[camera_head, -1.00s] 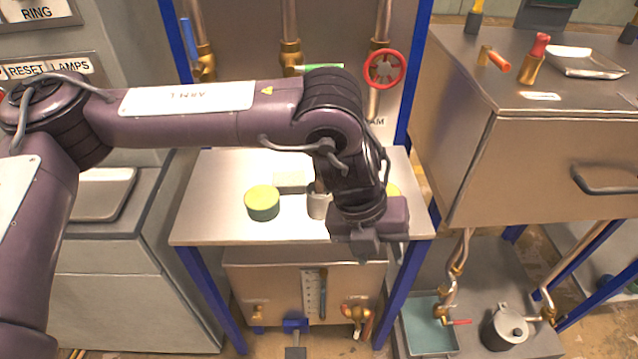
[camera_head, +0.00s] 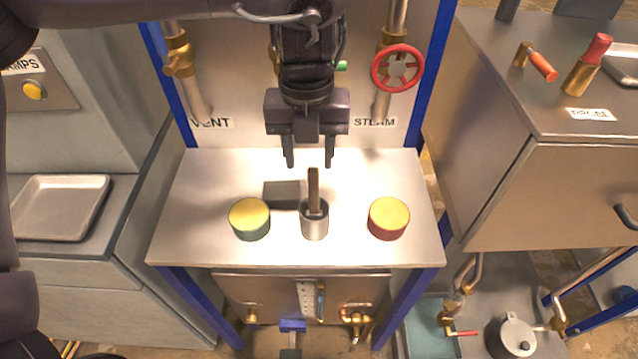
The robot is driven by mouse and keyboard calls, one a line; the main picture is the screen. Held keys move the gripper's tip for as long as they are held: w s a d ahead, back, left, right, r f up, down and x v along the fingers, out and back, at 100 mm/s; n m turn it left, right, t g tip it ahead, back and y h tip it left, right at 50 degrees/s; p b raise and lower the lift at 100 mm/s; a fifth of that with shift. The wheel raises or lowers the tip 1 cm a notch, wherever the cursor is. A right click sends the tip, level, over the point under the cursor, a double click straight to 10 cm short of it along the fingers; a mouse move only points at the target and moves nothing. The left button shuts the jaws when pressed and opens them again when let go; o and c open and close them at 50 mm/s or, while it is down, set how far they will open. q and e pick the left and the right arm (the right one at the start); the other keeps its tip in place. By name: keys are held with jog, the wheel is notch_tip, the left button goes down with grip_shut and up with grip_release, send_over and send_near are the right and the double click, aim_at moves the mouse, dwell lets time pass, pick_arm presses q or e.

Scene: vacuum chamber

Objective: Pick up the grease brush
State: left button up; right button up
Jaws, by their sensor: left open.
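The grease brush (camera_head: 314,190) stands in a small grey metal cup (camera_head: 315,224) near the middle of the steel table. Its brown handle points up, and its lower end is hidden inside the cup. My left gripper (camera_head: 310,160) hangs above and behind the brush with its two dark fingers pointing down. It is open and empty, and its fingertips are close to the handle's top in the picture. I cannot tell the exact depth gap. My right gripper is not in view.
A yellow-topped green tin (camera_head: 250,219) stands left of the cup and a yellow-topped red tin (camera_head: 389,218) stands right. A grey block (camera_head: 282,194) lies behind the cup. The red valve wheel (camera_head: 397,68) and pipes are on the back panel. The table's (camera_head: 200,245) front strip is clear.

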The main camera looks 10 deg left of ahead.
aim_at(310, 168)
pick_arm(q)
jog(key=shift+w+f, duration=0.1)
jog(key=shift+w, duration=0.05)
jog(key=shift+f, duration=1.7)
jog(key=f, duration=0.2)
jog(key=f+p, duration=0.1)
jog(key=shift+d+f, duration=0.25)
jog(key=shift+d, duration=0.05)
jog(key=shift+f, duration=0.35)
grip_shut()
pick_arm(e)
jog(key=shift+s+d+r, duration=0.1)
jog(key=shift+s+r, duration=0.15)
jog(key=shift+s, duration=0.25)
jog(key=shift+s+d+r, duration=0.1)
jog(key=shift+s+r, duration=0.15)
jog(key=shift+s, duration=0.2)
